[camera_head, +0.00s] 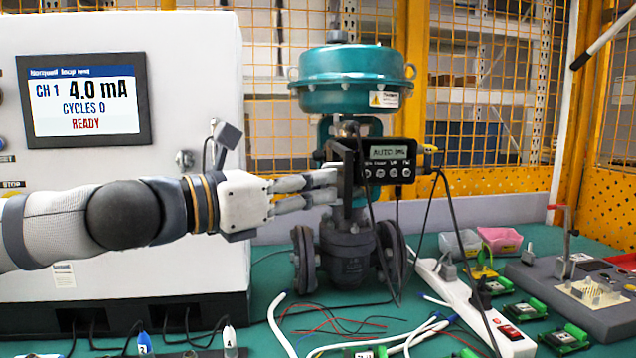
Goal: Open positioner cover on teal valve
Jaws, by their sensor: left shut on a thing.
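The teal valve (350,80) stands upright on the green table, with a teal dome on top and a grey flanged body (347,255) below. The black positioner (398,170) is mounted on its front. Its display, reading "AUTO" and further small characters, and a row of buttons are exposed. A dark cover (345,165) shows nearly edge-on at the positioner's left side, standing out from the face. My left gripper (332,188) reaches in from the left, with its fingertips shut on this cover. The fingertips partly hide the cover's edge. My right gripper is out of view.
A white test cabinet (190,110) with a screen (83,100) fills the left. A white power strip (475,310), loose wires, green circuit boards (525,308) and a grey fixture (580,295) crowd the right. Cables hang from the positioner.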

